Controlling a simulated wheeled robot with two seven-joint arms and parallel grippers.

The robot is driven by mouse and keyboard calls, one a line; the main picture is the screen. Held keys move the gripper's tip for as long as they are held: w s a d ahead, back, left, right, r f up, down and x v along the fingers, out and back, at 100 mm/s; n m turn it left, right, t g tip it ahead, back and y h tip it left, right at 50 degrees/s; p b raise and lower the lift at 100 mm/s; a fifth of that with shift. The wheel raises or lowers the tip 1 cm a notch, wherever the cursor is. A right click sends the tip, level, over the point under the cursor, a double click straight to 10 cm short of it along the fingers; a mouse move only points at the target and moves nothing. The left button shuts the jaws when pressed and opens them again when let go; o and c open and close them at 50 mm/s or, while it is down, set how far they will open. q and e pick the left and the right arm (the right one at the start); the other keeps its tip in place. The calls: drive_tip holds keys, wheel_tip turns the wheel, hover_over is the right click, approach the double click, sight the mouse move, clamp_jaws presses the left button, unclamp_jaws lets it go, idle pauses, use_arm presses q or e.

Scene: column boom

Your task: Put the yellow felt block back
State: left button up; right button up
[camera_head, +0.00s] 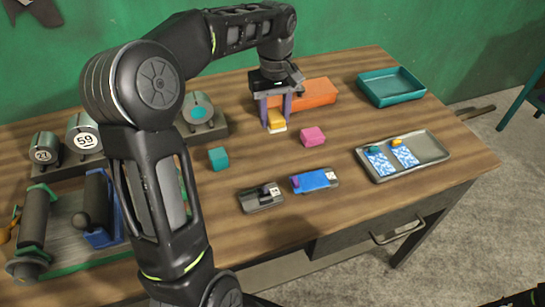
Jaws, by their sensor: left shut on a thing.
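The yellow felt block (277,117) is small, with a pale lower edge. It sits between the fingers of my left gripper (276,108), which points down and is shut on it. The block is at or just above the wooden table (330,225); I cannot tell whether it touches the wood. My left arm crosses the left half of the view and hides part of the table. My right gripper is not in view.
Pink (312,137) and teal (218,158) blocks are nearby. A teal tray (391,86) stands at the back right, and a grey tray (403,157) with patterned cards at the right. Weights (84,137) stand left.

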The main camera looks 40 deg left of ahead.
use_arm(q)
drive_tip(key=shift+s+a+r, duration=0.1)
drive_tip(key=shift+a+r, duration=0.05)
drive_tip(key=shift+a, duration=0.15)
hover_over(273, 151)
drive_tip(key=shift+a+f, duration=0.1)
drive_tip(key=shift+f, duration=2.45)
drive_tip(key=shift+f+p, duration=0.5)
drive_tip(key=shift+f, duration=2)
